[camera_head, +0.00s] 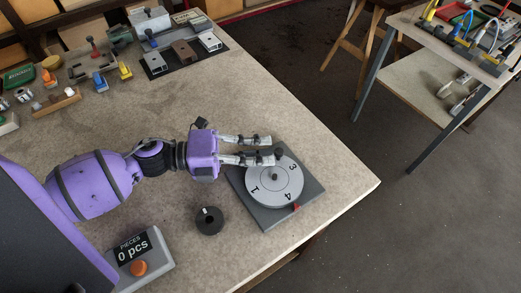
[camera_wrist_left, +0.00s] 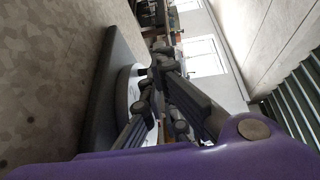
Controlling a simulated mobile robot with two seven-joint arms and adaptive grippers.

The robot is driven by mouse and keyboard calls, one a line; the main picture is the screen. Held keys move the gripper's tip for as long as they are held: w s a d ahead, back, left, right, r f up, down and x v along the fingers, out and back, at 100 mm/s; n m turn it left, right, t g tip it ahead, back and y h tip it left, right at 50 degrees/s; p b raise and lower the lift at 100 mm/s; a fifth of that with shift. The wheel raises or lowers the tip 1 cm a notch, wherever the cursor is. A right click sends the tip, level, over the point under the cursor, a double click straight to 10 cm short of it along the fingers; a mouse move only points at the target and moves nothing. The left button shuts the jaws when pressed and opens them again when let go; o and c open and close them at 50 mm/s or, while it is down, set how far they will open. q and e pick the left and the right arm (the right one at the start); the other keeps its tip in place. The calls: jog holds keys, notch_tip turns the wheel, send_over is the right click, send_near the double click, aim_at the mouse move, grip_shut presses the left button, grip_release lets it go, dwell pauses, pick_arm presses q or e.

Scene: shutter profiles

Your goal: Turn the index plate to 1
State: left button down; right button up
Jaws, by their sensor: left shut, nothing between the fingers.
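The index plate (camera_head: 262,192) is a light grey disc on a dark square base (camera_head: 254,211) near the table's right edge. The numbers 1, 3 and 4 show; the 4 is nearest the red mark (camera_head: 296,207) on the base. A dark knob (camera_head: 275,177) stands at the disc's centre, and a dark peg (camera_head: 279,154) stands near its far rim. My left gripper (camera_head: 268,149) is shut and empty over the far left part of the disc, its tips close beside the peg; touching cannot be told. The left wrist view shows its fingers (camera_wrist_left: 150,82) beside the disc (camera_wrist_left: 124,92). My right gripper is not in view.
Fixtures and small parts (camera_head: 125,70) crowd the far left. A second bench (camera_head: 440,90) stands at the far right, beyond open floor.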

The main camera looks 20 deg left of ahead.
pick_arm(q)
jog(key=shift+w+d+f+m+g+b, duration=0.1)
jog(key=shift+m+g+b, duration=0.2)
jog(key=shift+g+b, duration=0.1)
jog(key=shift+w+d+m+g+h+b, duration=0.15)
jog(key=shift+m+g+h+b, duration=0.2)
jog(key=shift+g, duration=0.25)
